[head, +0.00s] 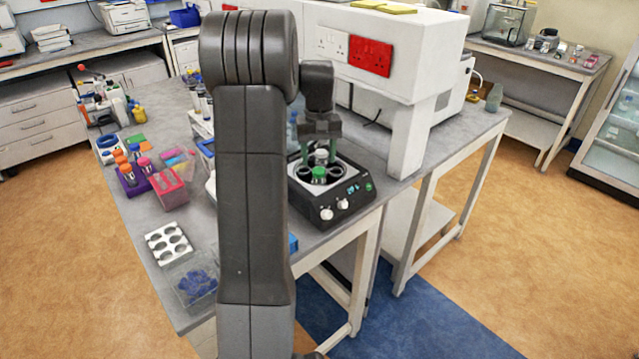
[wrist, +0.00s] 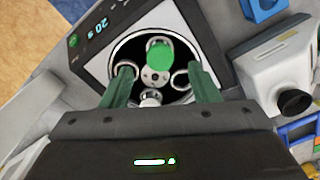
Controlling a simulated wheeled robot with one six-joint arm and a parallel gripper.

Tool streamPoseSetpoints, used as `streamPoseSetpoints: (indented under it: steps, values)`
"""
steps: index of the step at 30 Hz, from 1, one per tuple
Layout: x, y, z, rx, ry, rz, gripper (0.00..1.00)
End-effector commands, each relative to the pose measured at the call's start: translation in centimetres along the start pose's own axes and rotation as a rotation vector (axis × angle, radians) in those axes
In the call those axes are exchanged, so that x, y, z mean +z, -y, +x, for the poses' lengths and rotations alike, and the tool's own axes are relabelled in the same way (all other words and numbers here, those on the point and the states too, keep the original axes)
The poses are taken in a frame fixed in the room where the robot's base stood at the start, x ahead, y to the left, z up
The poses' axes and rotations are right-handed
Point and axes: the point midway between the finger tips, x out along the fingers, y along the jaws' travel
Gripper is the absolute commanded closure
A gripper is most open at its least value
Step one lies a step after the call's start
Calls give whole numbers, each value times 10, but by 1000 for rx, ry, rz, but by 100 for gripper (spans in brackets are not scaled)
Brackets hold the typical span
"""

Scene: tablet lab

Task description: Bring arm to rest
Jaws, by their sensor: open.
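My arm stands upright in the middle of the head view and bends over toward a black-and-white device with a round well (head: 342,197). My gripper (head: 319,150) is above this device, pointing down, with its green fingers apart. In the wrist view the gripper (wrist: 160,92) is open, its two fingers on either side of the well. A green-capped tube (head: 319,174) stands in a holder in the well. Its green cap (wrist: 160,54) shows between and beyond the fingertips, and I see no contact. The space between the fingers looks empty.
A white cabinet (head: 408,122) with sockets stands close right of the gripper. Tube racks (head: 133,180), a white rack with holes (head: 169,243) and a clear box of blue pieces (head: 194,285) lie on the bench at left. Blue flooring (head: 410,325) is clear in front.

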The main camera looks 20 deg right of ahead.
Motion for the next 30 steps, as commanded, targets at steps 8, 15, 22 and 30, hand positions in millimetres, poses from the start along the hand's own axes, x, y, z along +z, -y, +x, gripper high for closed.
streamPoseSetpoints:
  steps: [8, 15, 22, 30]
  values:
    - [-1, 0, -64, 1, -4, 0, 45]
    - [0, 0, -96, 0, -1, 0, 45]
    - [0, 0, -102, 0, 0, 0, 45]
    - [0, 0, -99, 0, 1, 0, 45]
